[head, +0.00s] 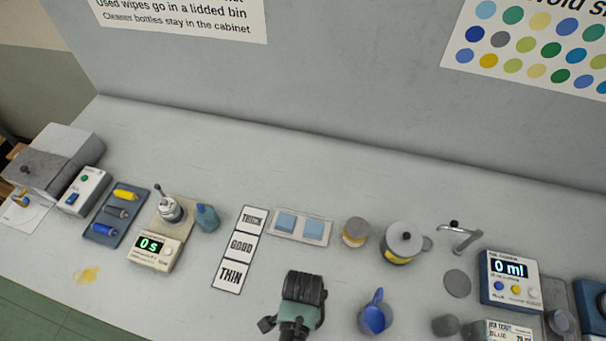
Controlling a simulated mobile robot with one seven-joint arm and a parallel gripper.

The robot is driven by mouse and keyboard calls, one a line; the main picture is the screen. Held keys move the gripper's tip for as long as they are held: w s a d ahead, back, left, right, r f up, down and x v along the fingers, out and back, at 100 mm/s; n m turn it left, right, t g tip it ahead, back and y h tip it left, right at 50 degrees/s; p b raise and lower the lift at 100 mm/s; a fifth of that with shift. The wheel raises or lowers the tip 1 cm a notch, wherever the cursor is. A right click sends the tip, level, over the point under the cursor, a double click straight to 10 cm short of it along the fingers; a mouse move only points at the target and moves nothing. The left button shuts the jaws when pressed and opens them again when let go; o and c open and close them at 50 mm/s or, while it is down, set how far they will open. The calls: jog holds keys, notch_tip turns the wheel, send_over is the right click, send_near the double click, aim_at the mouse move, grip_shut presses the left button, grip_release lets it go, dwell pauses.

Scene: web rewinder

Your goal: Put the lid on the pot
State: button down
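A round pot (398,260) with a side handle stands on the counter, right of centre, in the head view. A grey lid (404,241) with a dark knob lies over its top. A yellow band shows along the pot's near side below the lid. I cannot tell whether the lid sits level and fully seated. My gripper (304,286) is at the bottom centre, left of and nearer than the pot, and apart from it. It is seen from behind, so its fingertips and any opening between them are hidden.
A lidded jar (355,232) is left of the pot. A tap (460,238), a flat grey disc (457,283) and a display unit (510,281) are to the right. The counter behind is clear.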

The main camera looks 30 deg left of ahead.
jog(key=shift+c, duration=1.2)
grip_release()
jog(key=shift+r+p, duration=3.55)
jog(key=shift+p, duration=0.15)
grip_shut()
